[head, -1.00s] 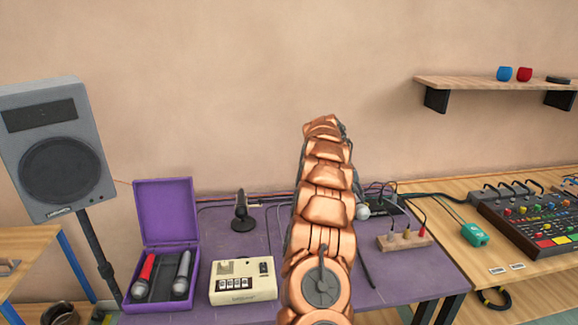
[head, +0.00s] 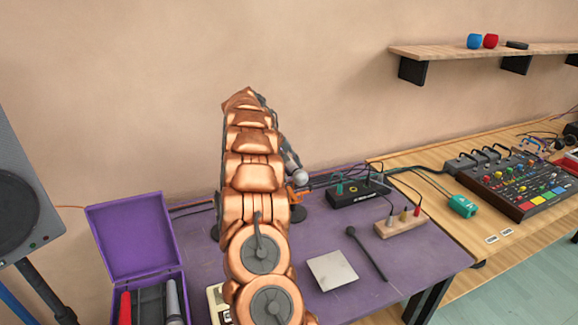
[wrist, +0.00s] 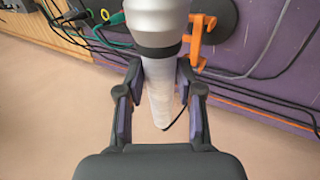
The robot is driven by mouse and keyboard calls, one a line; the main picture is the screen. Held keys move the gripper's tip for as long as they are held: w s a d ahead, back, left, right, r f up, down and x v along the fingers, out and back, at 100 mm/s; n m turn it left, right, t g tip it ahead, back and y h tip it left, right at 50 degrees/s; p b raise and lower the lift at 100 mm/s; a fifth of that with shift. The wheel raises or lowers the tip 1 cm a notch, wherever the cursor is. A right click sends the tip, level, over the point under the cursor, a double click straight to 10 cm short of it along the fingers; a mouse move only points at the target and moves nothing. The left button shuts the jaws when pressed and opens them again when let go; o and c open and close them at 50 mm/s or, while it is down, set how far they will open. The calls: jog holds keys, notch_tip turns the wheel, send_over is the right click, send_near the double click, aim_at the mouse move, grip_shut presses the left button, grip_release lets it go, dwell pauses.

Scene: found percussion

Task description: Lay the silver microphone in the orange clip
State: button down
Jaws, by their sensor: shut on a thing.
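The silver microphone (wrist: 157,85) is in my gripper (wrist: 158,75), whose two fingers close on its tapered handle from both sides. Its dark collar and pale head point to the top of the wrist view, where the head is cut off. In the head view the round microphone head (head: 300,176) shows just right of my arm, which hides most of the gripper. The orange clip (wrist: 201,38) is right of the microphone in the wrist view, on a dark round base, apart from it and empty. In the head view the clip (head: 298,197) shows partly, just below the microphone head.
The purple table (head: 325,230) bears a black box (head: 355,192), a wooden block with plugs (head: 402,222), a dark stick (head: 365,252) and a pale square plate (head: 332,270). An open purple case (head: 130,235) holds a red and a grey microphone. Cables run along the back.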

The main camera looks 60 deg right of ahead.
jog(key=shift+s+a+b, duration=0.1)
jog(key=shift+s+b, duration=0.05)
jog(key=shift+b, duration=0.3)
jog(key=shift+f, duration=0.25)
jog(key=shift+f+b, duration=2.45)
jog(key=shift+f, duration=1.25)
notch_tip(320, 180, down, 2)
jog(key=shift+a+b, duration=0.1)
jog(key=shift+b, duration=0.4)
